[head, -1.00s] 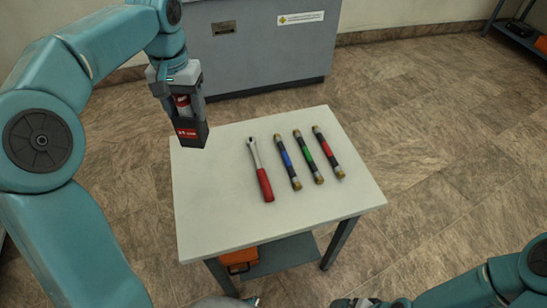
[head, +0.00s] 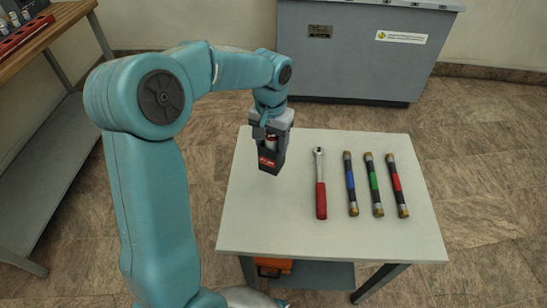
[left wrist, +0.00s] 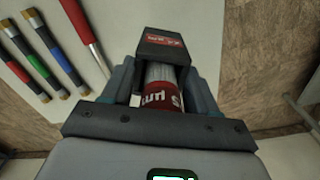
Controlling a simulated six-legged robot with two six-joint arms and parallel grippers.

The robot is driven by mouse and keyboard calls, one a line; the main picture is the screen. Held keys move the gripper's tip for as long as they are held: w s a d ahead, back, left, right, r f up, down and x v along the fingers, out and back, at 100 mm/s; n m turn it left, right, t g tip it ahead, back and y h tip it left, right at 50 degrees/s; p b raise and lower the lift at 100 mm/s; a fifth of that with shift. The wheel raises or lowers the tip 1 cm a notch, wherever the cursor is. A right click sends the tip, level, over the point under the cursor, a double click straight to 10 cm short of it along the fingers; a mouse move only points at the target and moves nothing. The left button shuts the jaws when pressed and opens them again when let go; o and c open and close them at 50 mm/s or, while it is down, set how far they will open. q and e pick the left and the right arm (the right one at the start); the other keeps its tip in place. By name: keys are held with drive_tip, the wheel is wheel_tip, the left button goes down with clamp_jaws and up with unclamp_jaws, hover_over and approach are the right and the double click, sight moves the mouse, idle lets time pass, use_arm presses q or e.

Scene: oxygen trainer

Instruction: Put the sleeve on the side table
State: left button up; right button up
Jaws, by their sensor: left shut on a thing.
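My left gripper (head: 271,148) points down over the back left part of the white side table (head: 268,222). It is shut on the sleeve (head: 271,162), which has a dark, square lower end with a red label. The gap between the sleeve and the tabletop is hard to judge. My right gripper is not in view.
On the table lie a red-handled ratchet (head: 320,185) and bars banded blue (head: 351,184), green (head: 373,185) and red (head: 397,185). The front left tabletop is clear. A grey cabinet (head: 365,55) stands behind; a wooden bench (head: 48,28) is at far left.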

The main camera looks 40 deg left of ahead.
sight(271, 162)
use_arm(q)
wheel_tip(271, 162, down, 6)
drive_tip(key=shift+r, duration=0.15)
drive_tip(key=shift+w+f, duration=0.15)
drive_tip(key=shift+f, duration=0.15)
drive_tip(key=shift+f+b, duration=0.15)
drive_tip(key=shift+b, duration=0.2)
drive_tip(key=o, duration=1.4)
